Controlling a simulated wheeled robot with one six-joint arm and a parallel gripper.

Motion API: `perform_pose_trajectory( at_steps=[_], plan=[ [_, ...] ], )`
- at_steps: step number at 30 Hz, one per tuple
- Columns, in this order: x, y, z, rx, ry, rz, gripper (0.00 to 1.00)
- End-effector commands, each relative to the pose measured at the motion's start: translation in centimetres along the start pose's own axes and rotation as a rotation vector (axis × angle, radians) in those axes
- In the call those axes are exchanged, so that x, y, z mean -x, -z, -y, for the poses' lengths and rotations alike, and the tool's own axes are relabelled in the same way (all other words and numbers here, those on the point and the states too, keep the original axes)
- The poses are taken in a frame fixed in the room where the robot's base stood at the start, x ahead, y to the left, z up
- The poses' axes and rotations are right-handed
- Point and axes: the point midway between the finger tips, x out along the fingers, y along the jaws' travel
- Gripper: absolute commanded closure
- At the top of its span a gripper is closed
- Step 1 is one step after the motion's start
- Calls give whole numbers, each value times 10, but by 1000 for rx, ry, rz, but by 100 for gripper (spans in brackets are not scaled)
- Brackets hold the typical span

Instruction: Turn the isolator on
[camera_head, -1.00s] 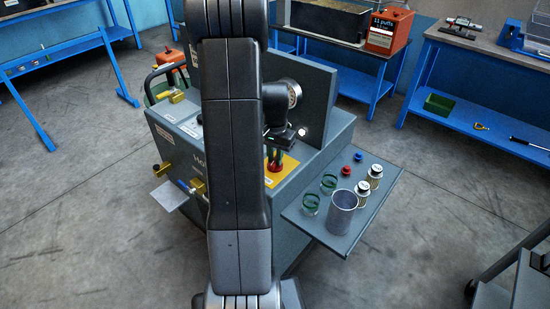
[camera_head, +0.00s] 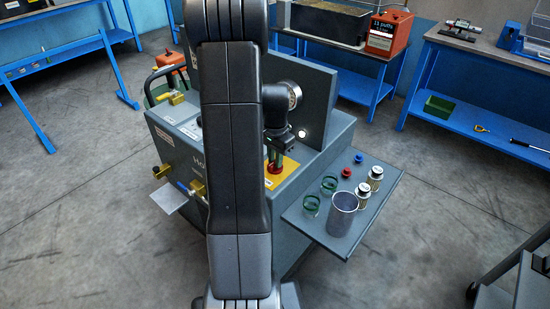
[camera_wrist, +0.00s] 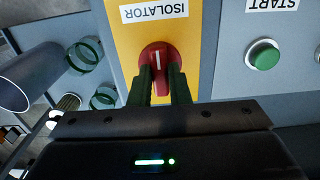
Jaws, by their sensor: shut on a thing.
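The isolator is a red rotary knob (camera_wrist: 157,56) with a white mark, on a yellow plate (camera_wrist: 126,45) labelled ISOLATOR, upside down in the wrist view. My gripper (camera_wrist: 162,74) is shut on the knob, one dark finger on each side. The white mark runs up and down the wrist picture, roughly in line with the fingers. In the head view the knob (camera_head: 274,169) shows red below my gripper (camera_head: 273,157), on the yellow plate (camera_head: 288,166). My arm hides part of the console there.
A green START button (camera_wrist: 264,54) sits beside the yellow plate on the grey console (camera_head: 325,132). A side shelf (camera_head: 300,222) holds a grey cup (camera_head: 342,215), green-rimmed rings (camera_head: 312,204), metal jars (camera_head: 363,195) and small red and blue caps. An upright panel (camera_head: 318,90) stands behind my wrist.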

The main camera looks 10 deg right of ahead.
Motion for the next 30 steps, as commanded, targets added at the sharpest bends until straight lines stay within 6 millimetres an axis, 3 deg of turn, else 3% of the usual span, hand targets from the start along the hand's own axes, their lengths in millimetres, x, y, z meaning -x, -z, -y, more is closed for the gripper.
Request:
perform_pose_trajectory(
  at_steps=[1, 4, 16, 20, 30],
  plan=[
    [1, 1, 1, -1, 3, -3, 82],
    [1, 1, 1, -1, 2, -3, 62],
    [8, 1, 0, 0, 2, -2, 62],
    [29, 1, 1, 0, 5, -5, 62],
    [106, 1, 1, 0, 5, -5, 62]
  ],
)
